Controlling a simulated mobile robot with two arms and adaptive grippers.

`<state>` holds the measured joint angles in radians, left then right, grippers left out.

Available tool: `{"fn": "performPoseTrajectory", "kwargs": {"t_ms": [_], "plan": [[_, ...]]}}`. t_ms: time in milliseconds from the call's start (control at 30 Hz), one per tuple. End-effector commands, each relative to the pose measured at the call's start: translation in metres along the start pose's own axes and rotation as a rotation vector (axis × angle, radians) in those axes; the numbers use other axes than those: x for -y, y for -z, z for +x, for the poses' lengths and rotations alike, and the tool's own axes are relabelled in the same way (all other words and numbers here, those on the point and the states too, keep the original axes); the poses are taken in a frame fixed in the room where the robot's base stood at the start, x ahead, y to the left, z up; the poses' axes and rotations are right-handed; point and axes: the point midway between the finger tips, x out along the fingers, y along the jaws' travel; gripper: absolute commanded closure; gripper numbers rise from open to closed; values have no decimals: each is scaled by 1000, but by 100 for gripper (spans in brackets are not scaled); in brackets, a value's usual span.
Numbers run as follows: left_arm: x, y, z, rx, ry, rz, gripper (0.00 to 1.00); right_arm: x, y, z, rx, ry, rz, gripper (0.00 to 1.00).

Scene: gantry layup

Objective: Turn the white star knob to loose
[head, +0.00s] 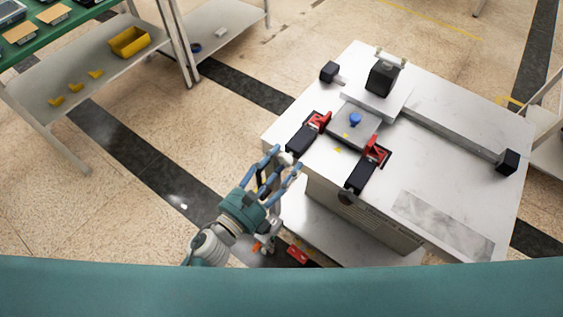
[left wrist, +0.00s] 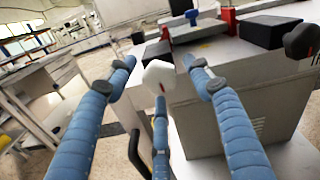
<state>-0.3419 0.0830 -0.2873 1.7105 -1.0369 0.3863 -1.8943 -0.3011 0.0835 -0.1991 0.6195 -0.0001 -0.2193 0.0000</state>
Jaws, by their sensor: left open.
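The white star knob (head: 286,158) sits at the left front edge of the white-topped machine (head: 455,170). In the left wrist view the white star knob (left wrist: 159,77) faces me, with a small red mark low on its face. My left gripper (head: 284,164) is open, its blue fingers spread around the knob's sides. In the left wrist view the fingers of my left gripper (left wrist: 160,80) stand left, right and below the knob, and I see no clear contact. The knob's far side is hidden. My right gripper is not in view.
A dark star knob (head: 346,198) is on the machine's front, right of the white one. Two red-and-black clamps (head: 312,132) and a blue knob (head: 355,119) are on top. A green-topped bench (head: 55,45) with a yellow bin (head: 129,42) stands at the left.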

Motion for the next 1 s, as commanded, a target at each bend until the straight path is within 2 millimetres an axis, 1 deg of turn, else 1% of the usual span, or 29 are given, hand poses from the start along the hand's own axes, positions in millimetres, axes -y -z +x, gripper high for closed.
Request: {"fn": "performPoseTrajectory", "kwargs": {"t_ms": [133,167,200,267,300,367,567,733,867,1000], "plan": [[0,0,0,0,0,0,48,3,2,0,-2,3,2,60],[0,0,0,0,0,0,54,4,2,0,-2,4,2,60],[0,0,0,0,0,0,62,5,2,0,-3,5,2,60],[0,0,0,0,0,-1,74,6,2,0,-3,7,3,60],[0,0,0,0,0,-1,82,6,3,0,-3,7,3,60],[0,0,0,-1,0,-1,93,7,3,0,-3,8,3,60],[0,1,-1,-2,0,-7,93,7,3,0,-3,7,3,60],[0,2,-1,-3,0,-47,93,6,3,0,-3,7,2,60],[0,2,-1,-5,0,-114,93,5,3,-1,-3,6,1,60],[1,2,-1,-5,0,-218,93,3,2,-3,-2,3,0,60]]}}
